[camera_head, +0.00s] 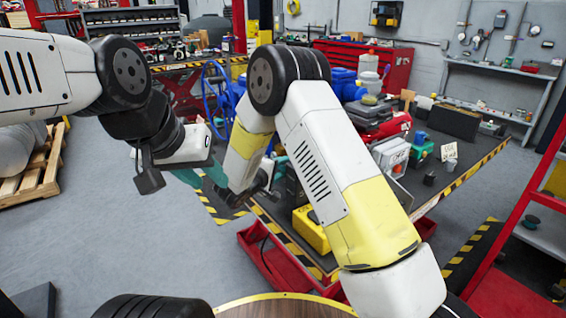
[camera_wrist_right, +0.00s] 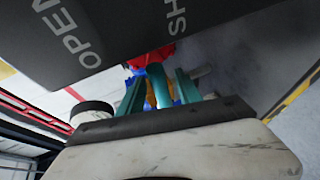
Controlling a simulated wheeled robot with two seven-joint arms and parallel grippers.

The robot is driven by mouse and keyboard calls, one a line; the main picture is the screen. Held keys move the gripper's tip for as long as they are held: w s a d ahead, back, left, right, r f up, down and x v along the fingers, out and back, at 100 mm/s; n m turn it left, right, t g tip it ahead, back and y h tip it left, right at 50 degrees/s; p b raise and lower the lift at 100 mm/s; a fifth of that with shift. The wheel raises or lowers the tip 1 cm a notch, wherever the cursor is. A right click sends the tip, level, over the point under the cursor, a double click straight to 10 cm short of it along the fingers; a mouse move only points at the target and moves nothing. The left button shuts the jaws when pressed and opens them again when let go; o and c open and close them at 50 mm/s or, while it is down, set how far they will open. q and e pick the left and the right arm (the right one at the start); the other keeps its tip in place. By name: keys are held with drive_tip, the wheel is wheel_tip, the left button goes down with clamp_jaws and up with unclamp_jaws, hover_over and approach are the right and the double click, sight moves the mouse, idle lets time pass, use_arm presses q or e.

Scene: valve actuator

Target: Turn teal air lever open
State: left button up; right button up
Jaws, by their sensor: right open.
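In the right wrist view, a dark panel (camera_wrist_right: 85,35) marked OPEN and SHUT fills the upper left. My right gripper (camera_wrist_right: 158,88) points toward it with two teal fingers spread apart. A rounded teal bar (camera_wrist_right: 157,82) stands between the fingers and appears to be the air lever; contact cannot be told. In the head view my right arm bends down to the workbench, and its wrist hides most of the lever area. My left gripper (camera_head: 203,177) hangs left of the right wrist, its teal fingers apart and empty.
The workbench (camera_head: 470,165) with hazard-striped edges holds a blue handwheel valve (camera_head: 213,90), a yellow box (camera_head: 310,230) and other equipment. A red shelf frame (camera_head: 515,215) stands at right and a wooden pallet (camera_head: 35,170) at left.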

clamp_jaws()
idle(1.3)
